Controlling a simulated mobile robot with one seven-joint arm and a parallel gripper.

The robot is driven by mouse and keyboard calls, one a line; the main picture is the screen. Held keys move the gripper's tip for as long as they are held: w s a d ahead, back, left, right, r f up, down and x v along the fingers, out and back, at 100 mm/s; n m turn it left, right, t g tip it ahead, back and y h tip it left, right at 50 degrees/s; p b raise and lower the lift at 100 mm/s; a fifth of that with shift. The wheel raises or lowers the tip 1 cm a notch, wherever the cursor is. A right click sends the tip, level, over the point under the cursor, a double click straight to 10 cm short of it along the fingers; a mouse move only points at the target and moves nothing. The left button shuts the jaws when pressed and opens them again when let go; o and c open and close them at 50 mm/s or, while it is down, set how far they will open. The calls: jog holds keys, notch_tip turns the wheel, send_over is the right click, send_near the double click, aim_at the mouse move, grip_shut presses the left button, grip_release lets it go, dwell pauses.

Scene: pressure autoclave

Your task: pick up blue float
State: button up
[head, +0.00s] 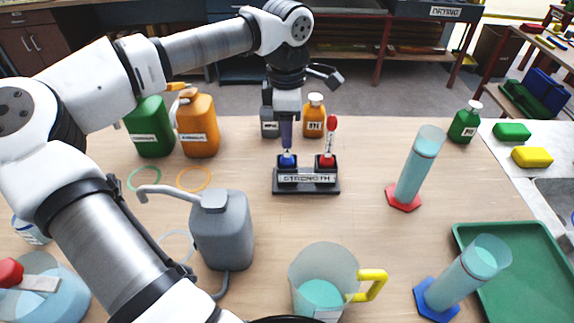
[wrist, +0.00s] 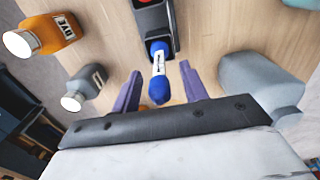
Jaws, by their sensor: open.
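The blue float (head: 287,160) stands in the left holder of a black stand (head: 306,188) labelled STRENGTH. In the wrist view the float (wrist: 158,62) has blue ends and a white label band. My gripper (head: 286,138) points down directly above the blue float in the head view. In the wrist view my gripper (wrist: 160,76) is open, with its purple fingers on either side of the float's upper part and visible gaps between. The red float (head: 330,138) stands upright in the stand's right holder.
Behind the stand are an orange DYE bottle (head: 314,116) and a grey bottle (head: 269,122). A grey wash bottle (head: 222,228) is front left, a pitcher (head: 322,280) in front. A tall cylinder (head: 416,170) stands right. The wood between stand and pitcher is clear.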

jog(key=shift+f, duration=0.1)
jog(key=shift+c, duration=0.4)
grip_shut()
